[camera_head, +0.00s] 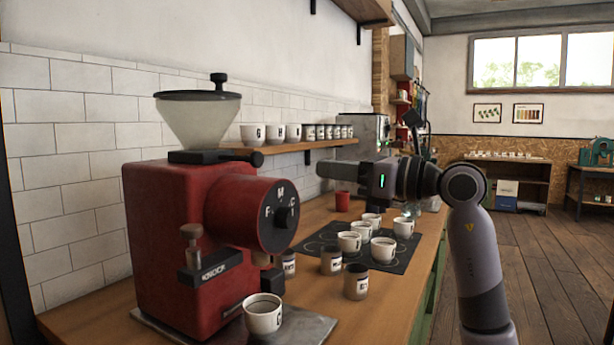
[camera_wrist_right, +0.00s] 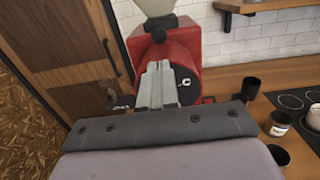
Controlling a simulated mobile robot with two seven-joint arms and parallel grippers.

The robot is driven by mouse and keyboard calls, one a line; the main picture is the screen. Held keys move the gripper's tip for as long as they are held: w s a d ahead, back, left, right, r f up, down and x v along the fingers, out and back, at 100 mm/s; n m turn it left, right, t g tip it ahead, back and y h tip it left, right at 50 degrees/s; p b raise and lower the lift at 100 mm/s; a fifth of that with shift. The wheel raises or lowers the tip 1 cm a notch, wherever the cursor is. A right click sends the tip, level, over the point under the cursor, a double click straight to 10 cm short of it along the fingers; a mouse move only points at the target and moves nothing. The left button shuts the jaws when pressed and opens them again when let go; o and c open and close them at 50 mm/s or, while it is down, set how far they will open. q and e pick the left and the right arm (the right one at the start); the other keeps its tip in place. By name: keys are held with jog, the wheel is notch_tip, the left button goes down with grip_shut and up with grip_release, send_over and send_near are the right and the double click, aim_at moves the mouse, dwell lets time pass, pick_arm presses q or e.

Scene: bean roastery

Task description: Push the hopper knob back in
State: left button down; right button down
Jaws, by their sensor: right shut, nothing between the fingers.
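The red grinder (camera_head: 190,240) stands on the counter at the left, with a clear hopper (camera_head: 198,118) under a black lid. The round black hopper knob (camera_head: 257,159) sticks out to the right from the black slide at the hopper's base. In the right wrist view the knob (camera_wrist_right: 158,35) shows just beyond my fingertips. My right gripper (camera_head: 322,169) is shut and empty. It points left toward the knob in the head view, with a clear gap between them. Its closed fingers (camera_wrist_right: 156,72) cover part of the grinder's dial in the wrist view. My left gripper is not in view.
A white cup (camera_head: 263,313) stands under the grinder. Several white cups stand on a dark mat (camera_head: 399,264), with dark-banded jars (camera_head: 356,282) nearer. A wall shelf (camera_head: 300,149) holding cups is behind my right gripper. Air between gripper and knob looks free.

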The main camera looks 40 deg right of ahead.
jog(key=shift+v, duration=1.1)
